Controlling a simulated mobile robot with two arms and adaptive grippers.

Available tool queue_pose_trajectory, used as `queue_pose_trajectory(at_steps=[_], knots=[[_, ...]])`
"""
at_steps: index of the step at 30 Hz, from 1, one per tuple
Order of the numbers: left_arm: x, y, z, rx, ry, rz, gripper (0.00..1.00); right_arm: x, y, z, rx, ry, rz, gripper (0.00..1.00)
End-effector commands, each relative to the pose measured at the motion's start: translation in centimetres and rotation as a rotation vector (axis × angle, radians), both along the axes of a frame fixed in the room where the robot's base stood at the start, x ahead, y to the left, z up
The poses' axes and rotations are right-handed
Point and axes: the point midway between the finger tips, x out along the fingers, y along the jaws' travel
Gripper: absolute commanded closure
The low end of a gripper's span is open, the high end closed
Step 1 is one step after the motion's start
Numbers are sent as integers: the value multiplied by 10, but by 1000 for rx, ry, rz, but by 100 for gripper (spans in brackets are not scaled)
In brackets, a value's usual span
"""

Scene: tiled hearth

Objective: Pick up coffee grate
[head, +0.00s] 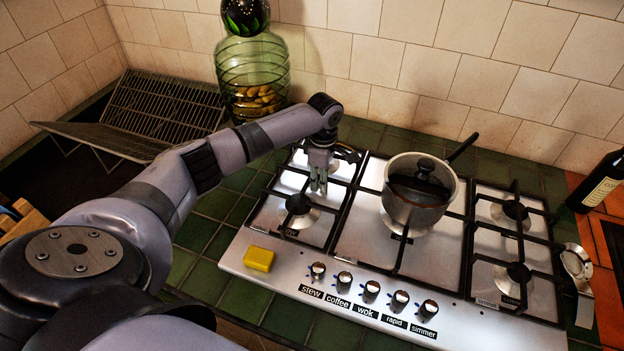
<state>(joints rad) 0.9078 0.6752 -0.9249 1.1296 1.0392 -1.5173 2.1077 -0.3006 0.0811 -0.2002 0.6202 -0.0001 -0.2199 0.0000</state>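Black metal grates cover the silver gas hob; the front-left grate (283,224) and the back-left grate (297,172) lie flat over their burners. A "coffee" label (337,301) is under a front knob; the small labels on the hob are too small to read, so I cannot tell which grate is the coffee one. My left gripper (319,188) points down over the left part of the hob, near where these two grates meet. Its fingers look close together; I cannot tell whether they are shut or touch a grate. My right gripper is not in view.
A lidded pot (418,196) stands on the middle burner, its handle toward the back right. A yellow sponge (259,258) lies at the hob's front-left corner. A glass jar (252,75), a dish rack (165,112) and a dark bottle (597,184) surround the hob.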

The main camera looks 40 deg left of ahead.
Motion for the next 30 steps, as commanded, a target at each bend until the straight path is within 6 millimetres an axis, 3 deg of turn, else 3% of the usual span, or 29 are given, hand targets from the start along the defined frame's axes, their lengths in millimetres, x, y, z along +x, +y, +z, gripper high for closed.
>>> queue_pose_trajectory(at_steps=[10,30], knots=[[0,0,1,0,0,1,100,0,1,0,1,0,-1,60],[0,0,1,0,-1,1,100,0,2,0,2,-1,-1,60]])
